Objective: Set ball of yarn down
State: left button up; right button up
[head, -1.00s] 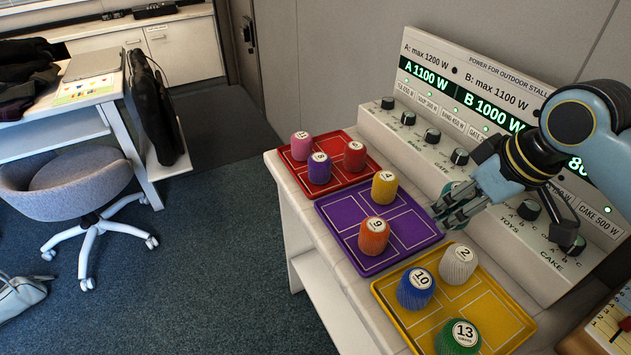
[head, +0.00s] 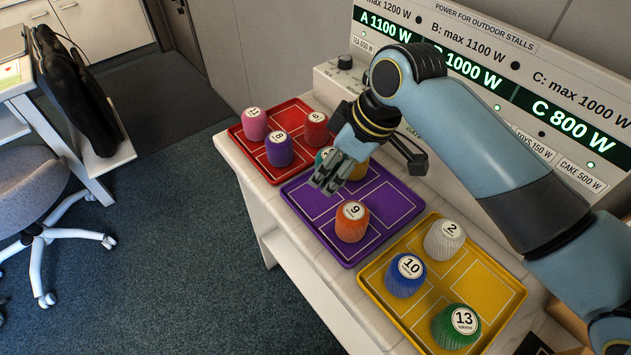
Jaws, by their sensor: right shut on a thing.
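My right gripper (head: 332,176) reaches in from the right and is shut on a teal ball of yarn (head: 322,157), mostly hidden by the fingers. They are over the far left part of the purple tray (head: 400,205), near the red tray (head: 247,147); I cannot tell whether the ball touches a tray. A yellow ball (head: 359,171) stands on the purple tray close beside the gripper, partly covered by it. An orange ball (head: 351,224) marked 9 stands nearer on that tray. My left gripper is not in view.
Pink (head: 254,125), purple (head: 279,150) and red (head: 315,131) balls stand on the red tray. White (head: 444,240), blue (head: 405,276) and green (head: 456,327) balls stand on the yellow tray (head: 500,285). A power panel (head: 440,62) with knobs stands behind.

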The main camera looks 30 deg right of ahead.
aim_at(344, 160)
jog(key=shift+w+a+f, duration=0.9)
jog(key=shift+w+f, duration=0.05)
jog(key=shift+w, duration=0.1)
jog(key=shift+f, duration=1.95)
jog(key=shift+f, duration=0.1)
jog(key=o, duration=1.1)
jog(key=p+v, duration=0.1)
jog(key=v, duration=1)
jog(key=shift+s+d+r, duration=0.15)
jog(key=shift+r, duration=0.45)
